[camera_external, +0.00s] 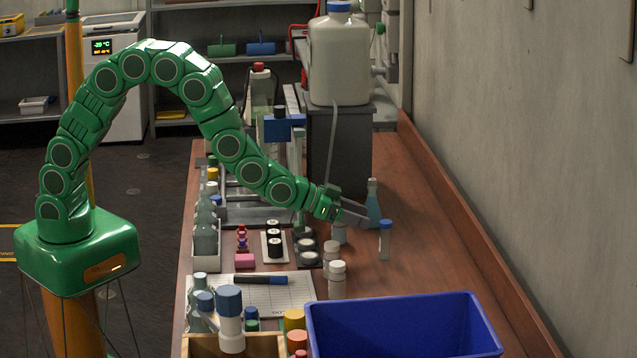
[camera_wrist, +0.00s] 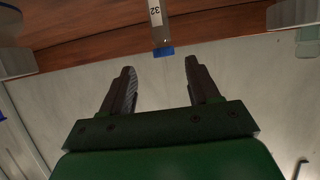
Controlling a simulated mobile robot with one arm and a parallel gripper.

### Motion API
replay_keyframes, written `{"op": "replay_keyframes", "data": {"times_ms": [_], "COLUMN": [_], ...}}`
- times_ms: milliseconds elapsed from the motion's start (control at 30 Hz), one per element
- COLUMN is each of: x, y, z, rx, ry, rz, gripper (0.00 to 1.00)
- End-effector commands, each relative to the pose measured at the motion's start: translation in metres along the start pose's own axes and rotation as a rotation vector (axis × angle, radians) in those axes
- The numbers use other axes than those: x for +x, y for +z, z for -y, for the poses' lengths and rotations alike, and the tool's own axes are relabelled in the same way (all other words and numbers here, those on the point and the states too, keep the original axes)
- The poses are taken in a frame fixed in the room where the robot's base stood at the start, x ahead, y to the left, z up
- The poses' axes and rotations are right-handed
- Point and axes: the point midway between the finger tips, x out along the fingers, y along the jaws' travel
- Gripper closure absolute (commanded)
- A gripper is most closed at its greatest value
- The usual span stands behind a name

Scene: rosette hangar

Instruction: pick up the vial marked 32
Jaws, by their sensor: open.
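The vial marked 32 (camera_wrist: 156,16) shows at the top middle of the wrist view, with a white label reading 32 and a blue cap. Its cap points toward the gap between my fingers. In the external view a slim blue-capped vial (camera_external: 385,242) stands upright on the bench just right of my fingertips; it appears to be the same one, though its label cannot be read there. My gripper (camera_wrist: 160,66) is open and empty, with the vial just beyond its fingertips. In the external view my gripper (camera_external: 367,220) reaches over the bench from the left.
A blue bin (camera_external: 405,330) fills the bench's near end. The bench (camera_external: 430,250) is clear to the right, up to the wall.

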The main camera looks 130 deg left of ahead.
Motion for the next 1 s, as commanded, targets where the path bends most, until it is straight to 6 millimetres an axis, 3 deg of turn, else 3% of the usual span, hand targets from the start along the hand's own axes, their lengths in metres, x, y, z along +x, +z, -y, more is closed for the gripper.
{"op": "replay_keyframes", "data": {"times_ms": [667,1000], "x": [0.034,0.066], "y": [0.002,0.004], "z": [0.003,0.006], "rx": [0.000,0.000], "ry": [-0.001,-0.001], "rz": [0.000,-0.002], "gripper": [0.39,0.39]}}
